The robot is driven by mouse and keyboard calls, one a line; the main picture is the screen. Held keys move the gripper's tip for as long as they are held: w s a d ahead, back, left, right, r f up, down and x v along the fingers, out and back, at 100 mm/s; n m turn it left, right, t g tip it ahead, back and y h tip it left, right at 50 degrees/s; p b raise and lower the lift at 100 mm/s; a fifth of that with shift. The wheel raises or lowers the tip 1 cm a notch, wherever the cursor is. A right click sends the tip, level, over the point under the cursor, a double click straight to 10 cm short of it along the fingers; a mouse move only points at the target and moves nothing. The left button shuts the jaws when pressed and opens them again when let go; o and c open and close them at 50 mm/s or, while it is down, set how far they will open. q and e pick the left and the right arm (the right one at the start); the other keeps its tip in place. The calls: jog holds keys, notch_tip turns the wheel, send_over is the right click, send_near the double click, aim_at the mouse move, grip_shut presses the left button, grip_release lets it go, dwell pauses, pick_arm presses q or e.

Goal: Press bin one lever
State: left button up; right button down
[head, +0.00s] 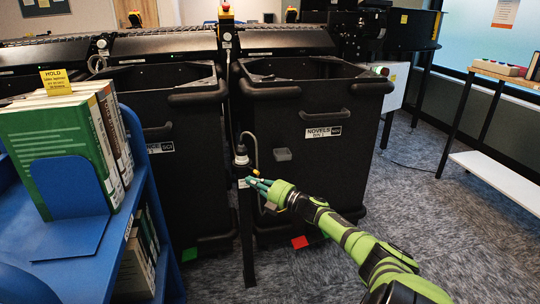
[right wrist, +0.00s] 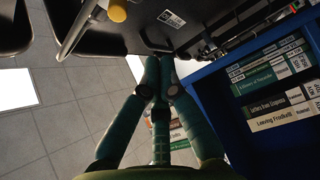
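The bin labelled NOVELS (head: 290,190) is a large black bin with a white label that seems to read BIN 1. A dark post (head: 245,225) stands at its front left edge, with a thin bent metal rod beside it. A small yellow knob (head: 256,172) shows just above my right fingertips; a yellow knob on a rod also shows at the top of the right wrist view (right wrist: 117,10). My right gripper (head: 258,186) is in front of the post, its fingertips together and holding nothing visible. Whether it touches the knob or post is unclear. My left gripper is out of view.
A second black bin (head: 185,185) stands to the left. A blue book cart (head: 75,240) with green books fills the left foreground. A roller conveyor (head: 165,45) runs behind the bins. A table (head: 505,78) stands at right; the carpet between is clear.

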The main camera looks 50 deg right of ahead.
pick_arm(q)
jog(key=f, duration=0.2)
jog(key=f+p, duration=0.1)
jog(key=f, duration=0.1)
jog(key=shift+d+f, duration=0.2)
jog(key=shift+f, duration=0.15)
pick_arm(e)
jog(key=s+d, duration=0.1)
jog(key=s, duration=0.5)
jog(key=shift+s+d+f, duration=0.15)
jog(key=shift+s+f, duration=0.1)
jog(key=shift+f, duration=0.1)
